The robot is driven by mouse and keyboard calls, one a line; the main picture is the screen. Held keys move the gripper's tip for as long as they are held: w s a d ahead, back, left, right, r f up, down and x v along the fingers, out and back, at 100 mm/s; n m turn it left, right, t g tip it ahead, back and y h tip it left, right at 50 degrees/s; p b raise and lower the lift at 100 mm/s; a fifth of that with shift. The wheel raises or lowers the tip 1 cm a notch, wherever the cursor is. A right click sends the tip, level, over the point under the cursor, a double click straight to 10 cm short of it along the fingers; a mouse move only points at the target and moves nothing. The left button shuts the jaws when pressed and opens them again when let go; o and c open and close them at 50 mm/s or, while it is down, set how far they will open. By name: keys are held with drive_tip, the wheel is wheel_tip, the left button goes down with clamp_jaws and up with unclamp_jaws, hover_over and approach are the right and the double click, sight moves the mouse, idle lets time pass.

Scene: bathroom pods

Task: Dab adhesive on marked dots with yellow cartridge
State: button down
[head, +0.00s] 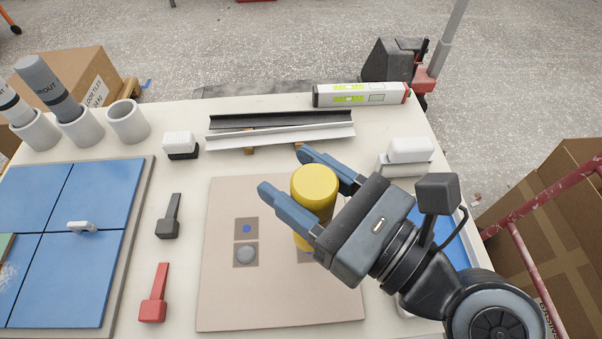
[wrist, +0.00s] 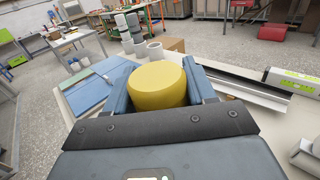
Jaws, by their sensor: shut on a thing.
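My gripper (head: 312,194) is shut on the yellow cartridge (head: 314,186), with one blue finger on each side of it. The cartridge is upright or nearly so, over the right part of the beige board (head: 225,300). I cannot tell whether its lower end touches the board. In the wrist view the cartridge's round yellow end (wrist: 158,84) sits between the fingers. On the board's left part are two dark square marks. The upper mark has a blue dot (head: 247,229); the lower one carries a grey blob (head: 246,254). Another square mark (head: 306,256) is partly hidden below the cartridge and gripper.
Left of the board lie a black tool (head: 170,218) and a red tool (head: 154,295). Blue tiles (head: 105,190) fill the left side. Behind are metal profiles (head: 280,133), a level (head: 360,95) and white holders (head: 128,122), two with grout tubes. A white block (head: 410,150) stands right.

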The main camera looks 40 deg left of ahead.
drive_tip(key=shift+f, duration=0.7)
idle(1.5)
wheel_tip(320, 180, up, 4)
drive_tip(key=p, duration=0.5)
drive_tip(key=shift+r+p, duration=0.15)
drive_tip(key=shift+p, duration=0.15)
drive_tip(key=shift+a, duration=0.1)
idle(0.4)
drive_tip(key=s+a+r+p, duration=0.25)
drive_tip(key=s+a, duration=0.25)
drive_tip(key=a, duration=0.4)
drive_tip(key=f+b, duration=0.5)
drive_tip(key=shift+w+a+f, duration=0.1)
drive_tip(key=shift+a+f, duration=0.1)
drive_tip(key=shift+a, duration=0.15)
drive_tip(key=shift+r+p, duration=0.15)
drive_tip(key=shift+p, duration=0.75)
idle(0.4)
